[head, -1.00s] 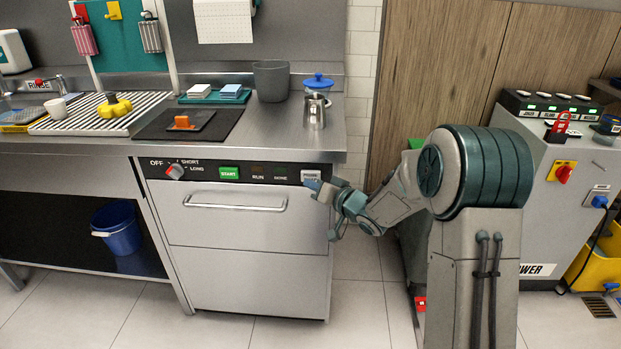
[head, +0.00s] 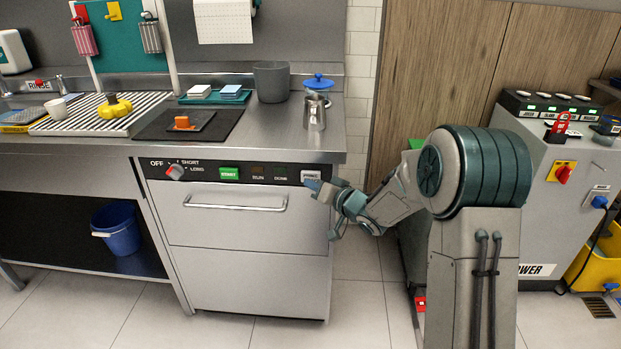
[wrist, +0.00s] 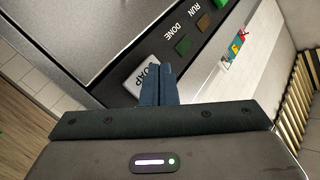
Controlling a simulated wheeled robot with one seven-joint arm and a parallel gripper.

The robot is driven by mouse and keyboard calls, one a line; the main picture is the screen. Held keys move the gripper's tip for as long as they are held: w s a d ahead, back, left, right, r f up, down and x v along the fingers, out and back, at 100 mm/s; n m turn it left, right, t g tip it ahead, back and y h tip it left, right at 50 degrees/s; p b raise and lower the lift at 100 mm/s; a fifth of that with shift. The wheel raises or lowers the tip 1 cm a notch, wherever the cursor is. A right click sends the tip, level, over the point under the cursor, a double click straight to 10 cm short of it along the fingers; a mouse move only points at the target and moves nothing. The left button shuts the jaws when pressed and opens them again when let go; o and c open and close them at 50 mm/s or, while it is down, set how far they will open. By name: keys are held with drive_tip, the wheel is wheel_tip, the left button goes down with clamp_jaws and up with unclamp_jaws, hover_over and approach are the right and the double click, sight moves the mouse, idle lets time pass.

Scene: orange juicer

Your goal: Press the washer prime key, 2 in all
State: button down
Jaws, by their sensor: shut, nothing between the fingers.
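The washer (head: 250,240) is a steel front-loader under the counter, with a black control strip along its top. The white prime key (head: 311,174) sits at the right end of that strip. In the wrist view the key (wrist: 139,73) is a pale tile with dark lettering, partly hidden by the fingers. My gripper (head: 313,184) is at the key's lower edge, its fingers together and empty. In the wrist view the blue fingers of my gripper (wrist: 157,78) overlap the key's right side. I cannot tell whether they touch it or whether it is pushed in.
The green start key (head: 229,173) and the dial (head: 175,172) lie further left on the strip. The run lamp (wrist: 204,22) and done lamp (wrist: 183,46) look dark. A metal jug (head: 314,112) stands on the counter above. A grey power cabinet (head: 560,200) stands right of my arm.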

drive_tip(key=shift+w, duration=0.3)
drive_tip(key=shift+w+p, duration=0.35)
drive_tip(key=shift+w, duration=0.15)
idle(0.6)
drive_tip(key=shift+s, duration=0.95)
drive_tip(key=s, duration=0.5)
drive_tip(key=shift+b, duration=0.4)
idle(0.3)
